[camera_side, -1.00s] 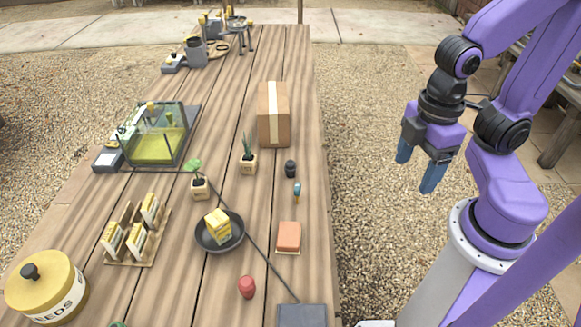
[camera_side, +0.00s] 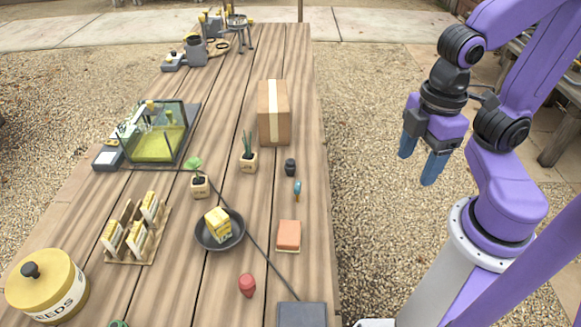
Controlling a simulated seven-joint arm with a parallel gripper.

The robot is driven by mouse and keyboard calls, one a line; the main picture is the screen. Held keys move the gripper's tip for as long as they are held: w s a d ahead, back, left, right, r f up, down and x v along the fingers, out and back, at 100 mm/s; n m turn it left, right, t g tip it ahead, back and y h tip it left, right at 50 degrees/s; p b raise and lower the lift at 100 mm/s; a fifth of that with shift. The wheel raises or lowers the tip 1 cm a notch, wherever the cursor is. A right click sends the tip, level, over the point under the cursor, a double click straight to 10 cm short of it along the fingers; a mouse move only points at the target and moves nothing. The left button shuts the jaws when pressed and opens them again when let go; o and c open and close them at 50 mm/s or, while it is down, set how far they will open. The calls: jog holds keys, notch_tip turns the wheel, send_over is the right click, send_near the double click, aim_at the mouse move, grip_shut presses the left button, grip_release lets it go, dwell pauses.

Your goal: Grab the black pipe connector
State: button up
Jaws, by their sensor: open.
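The black pipe connector (camera_side: 290,167) is a small dark cylinder standing on the wooden table near its right edge, just in front of a cardboard box. My gripper (camera_side: 420,166) is open and empty, with its two blue fingers pointing down. It hangs over the gravel to the right of the table, well apart from the connector.
A small blue-tipped item (camera_side: 297,190) lies close in front of the connector. The cardboard box (camera_side: 274,113) stands behind it, and a potted plant (camera_side: 248,160) is to its left. An orange block (camera_side: 289,235), a dark pan (camera_side: 220,241) and a red item (camera_side: 247,285) are nearer the camera.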

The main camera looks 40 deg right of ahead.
aim_at(290, 168)
notch_tip(290, 168, up, 4)
jog(key=w+a+f+m+t+y, duration=0.1)
jog(key=w+m+t+y, duration=0.15)
jog(key=w, duration=0.55)
jog(key=w+a+f+m+t+y, duration=0.1)
jog(key=w+f+m+t, duration=0.15)
jog(key=w, duration=0.55)
jog(key=w+d+r+m+t+y, duration=0.25)
jog(key=w+d+t, duration=0.45)
jog(key=w, duration=0.4)
jog(key=shift+n, duration=0.25)
jog(key=f, duration=2.6)
jog(key=shift+a, duration=0.35)
jog(key=shift+x, duration=3.8)
jog(key=shift+f, duration=0.1)
jog(key=shift+s, duration=0.1)
jog(key=c, duration=1.1)
